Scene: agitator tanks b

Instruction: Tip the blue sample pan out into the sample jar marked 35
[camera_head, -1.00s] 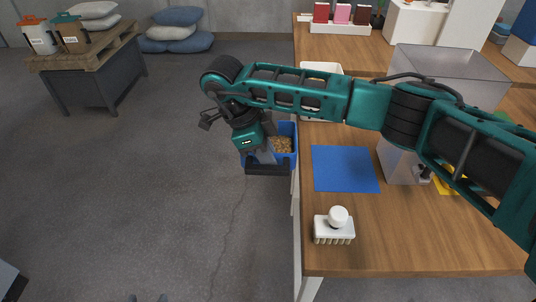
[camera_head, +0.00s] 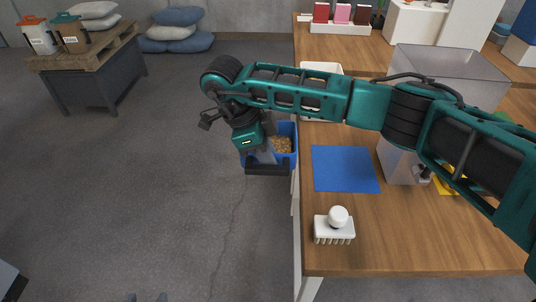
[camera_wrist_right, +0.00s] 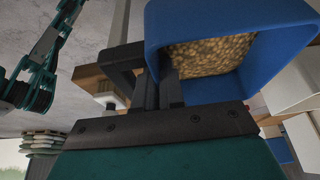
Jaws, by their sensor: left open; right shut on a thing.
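The blue sample pan (camera_head: 294,131) holds brown pellets and hangs just off the table's left edge, partly hidden by my right arm. My right gripper (camera_head: 262,158) is shut on the pan's near left side. In the right wrist view, the pan (camera_wrist_right: 275,20) is at the top right with pellets inside, and the gripper's dark fingers (camera_wrist_right: 158,92) meet its wall. My left gripper (camera_head: 148,297) shows only as two separated dark tips at the bottom edge, open and empty. I cannot make out a jar marked 35 in either view.
The wooden table (camera_head: 400,245) carries a blue mat (camera_head: 345,168), a white brush (camera_head: 334,228), a white tray (camera_head: 321,70) and a clear tank (camera_head: 450,65). A grey stand (camera_head: 100,80) at far left holds containers with unreadable labels. The floor between is clear.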

